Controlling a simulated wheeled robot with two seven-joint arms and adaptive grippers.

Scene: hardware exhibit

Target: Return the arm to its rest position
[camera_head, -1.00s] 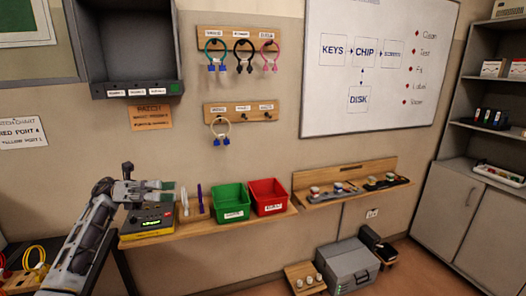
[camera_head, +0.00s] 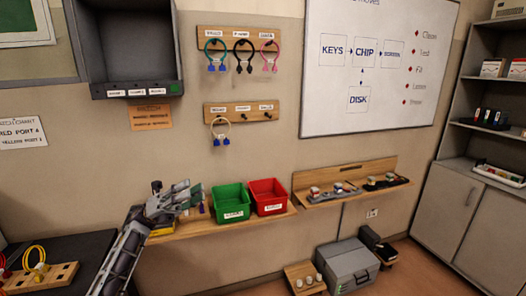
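My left arm comes in from the lower left. My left gripper (camera_head: 194,196) is above the left part of the wooden wall shelf (camera_head: 190,231), left of the green bin (camera_head: 231,203). It covers most of the yellow device (camera_head: 160,231) and hides most of the slim upright items beside it. The fingers are small and overlap in the picture, so I cannot tell whether they are open or shut, or whether they hold anything. My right gripper is out of view.
A red bin (camera_head: 267,198) stands right of the green one. A dark open cabinet (camera_head: 123,45) hangs above on the wall. Cable loops hang from the upper peg board (camera_head: 238,38). A dark table (camera_head: 85,247) with a wooden cable block (camera_head: 62,272) is at lower left.

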